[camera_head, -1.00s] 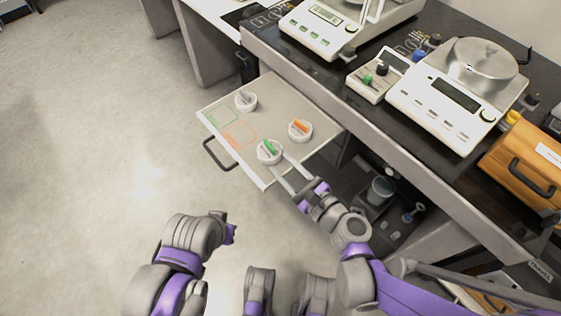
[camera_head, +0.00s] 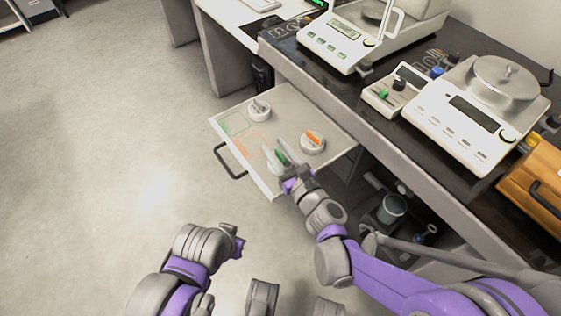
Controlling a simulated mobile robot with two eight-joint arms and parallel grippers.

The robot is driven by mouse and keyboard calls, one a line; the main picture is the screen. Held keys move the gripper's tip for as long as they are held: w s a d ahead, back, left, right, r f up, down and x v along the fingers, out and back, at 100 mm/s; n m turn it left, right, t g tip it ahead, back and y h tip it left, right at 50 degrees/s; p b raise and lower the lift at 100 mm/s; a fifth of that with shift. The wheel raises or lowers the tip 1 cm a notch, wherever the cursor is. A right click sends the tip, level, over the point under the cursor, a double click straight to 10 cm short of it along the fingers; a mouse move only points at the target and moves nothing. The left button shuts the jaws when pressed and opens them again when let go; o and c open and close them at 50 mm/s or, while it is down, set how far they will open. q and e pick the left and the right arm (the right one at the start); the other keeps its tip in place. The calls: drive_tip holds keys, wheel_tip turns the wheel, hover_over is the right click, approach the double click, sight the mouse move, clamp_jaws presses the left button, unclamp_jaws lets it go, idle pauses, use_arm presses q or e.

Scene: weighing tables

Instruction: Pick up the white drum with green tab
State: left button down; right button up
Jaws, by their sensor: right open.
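The white drum with green tab (camera_head: 281,158) is on the pulled-out drawer's flat top (camera_head: 290,108), near its front edge. My right gripper (camera_head: 275,144) is over it, open, with one finger on each side of the green tab. The fingers hide much of the drum's white body, and I cannot tell whether they touch it. A white drum with an orange tab (camera_head: 313,142) stands to the right, and a white drum with a grey tab (camera_head: 259,110) farther back. My left arm is folded at the lower left; its gripper's fingers cannot be made out.
The drawer top has green (camera_head: 234,124) and orange outlined areas, and a dark handle (camera_head: 229,162) at its front. Weighing scales (camera_head: 476,110) stand on the dark bench to the right. An orange case (camera_head: 540,185) is at the right edge. Floor at left is clear.

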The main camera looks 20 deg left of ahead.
drive_tip(key=shift+w+a, duration=0.35)
clamp_jaws()
drive_tip(key=shift+r, duration=0.15)
